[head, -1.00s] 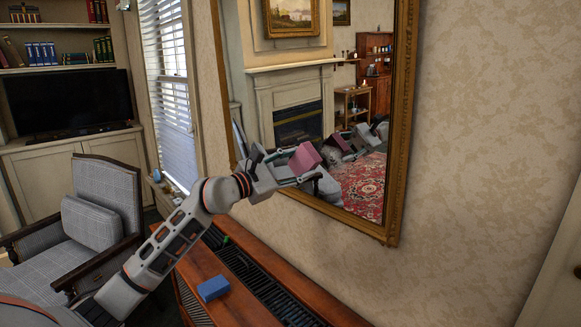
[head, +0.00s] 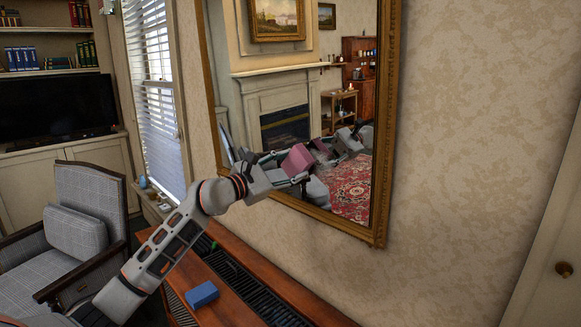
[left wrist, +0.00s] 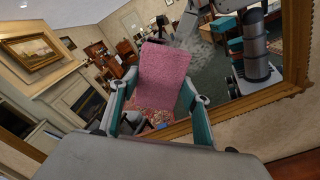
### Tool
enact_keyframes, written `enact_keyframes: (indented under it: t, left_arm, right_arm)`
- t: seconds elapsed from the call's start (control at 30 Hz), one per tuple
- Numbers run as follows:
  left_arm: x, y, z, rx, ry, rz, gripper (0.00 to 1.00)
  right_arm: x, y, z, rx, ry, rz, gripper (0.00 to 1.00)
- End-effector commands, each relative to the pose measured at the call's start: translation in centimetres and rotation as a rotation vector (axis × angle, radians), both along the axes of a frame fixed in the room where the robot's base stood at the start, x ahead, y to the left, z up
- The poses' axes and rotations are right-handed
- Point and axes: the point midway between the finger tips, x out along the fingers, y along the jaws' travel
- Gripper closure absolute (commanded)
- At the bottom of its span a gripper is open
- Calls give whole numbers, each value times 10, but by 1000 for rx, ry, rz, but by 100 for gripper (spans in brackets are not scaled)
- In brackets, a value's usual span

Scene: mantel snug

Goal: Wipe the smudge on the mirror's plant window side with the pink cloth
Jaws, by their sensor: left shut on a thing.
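The gold-framed mirror (head: 388,130) hangs on the wall, and its lower half is in front of my left arm. My left gripper (head: 293,177) is shut on the pink cloth (head: 297,158), held before the lower glass. In the left wrist view the cloth (left wrist: 163,68) stands up between the teal-sided fingers (left wrist: 158,112). A hazy grey smudge (left wrist: 203,50) shows on the glass just right of the cloth there. In the head view it is mostly behind the cloth and its reflection. Whether the cloth touches the glass I cannot tell. My right gripper is not directly visible.
A blue block (head: 202,294) lies on the wooden radiator cover (head: 240,290) below the mirror, with a small green thing (head: 214,245) farther back. A checked armchair (head: 85,225) and a window with blinds (head: 155,100) are at left.

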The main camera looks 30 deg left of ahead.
Motion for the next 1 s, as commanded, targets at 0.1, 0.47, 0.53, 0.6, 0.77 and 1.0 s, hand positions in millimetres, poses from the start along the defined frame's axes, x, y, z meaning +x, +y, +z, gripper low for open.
enact_keyframes:
  t: [0.1, 0.47, 0.53, 0.6, 0.77, 1.0]
  left_arm:
    - [2, -1, 1, 0, -1, 0, 71]
    - [8, -3, 1, -1, -1, 0, 71]
    - [9, -3, 1, -1, -1, 0, 71]
    - [10, -4, 1, -1, 0, -1, 71]
    - [13, -5, 1, -1, -1, 0, 71]
    - [17, -6, 1, 0, -1, 0, 71]
  right_arm:
    - [0, 0, 0, 0, 1, 0, 60]
    - [-1, 0, -1, -1, 4, 0, 60]
    - [-1, 0, -1, -1, 4, 0, 60]
    - [-1, 0, -1, -1, 4, 0, 60]
    - [-1, 0, -1, -1, 4, 0, 60]
    - [-1, 0, -1, 0, 3, 0, 60]
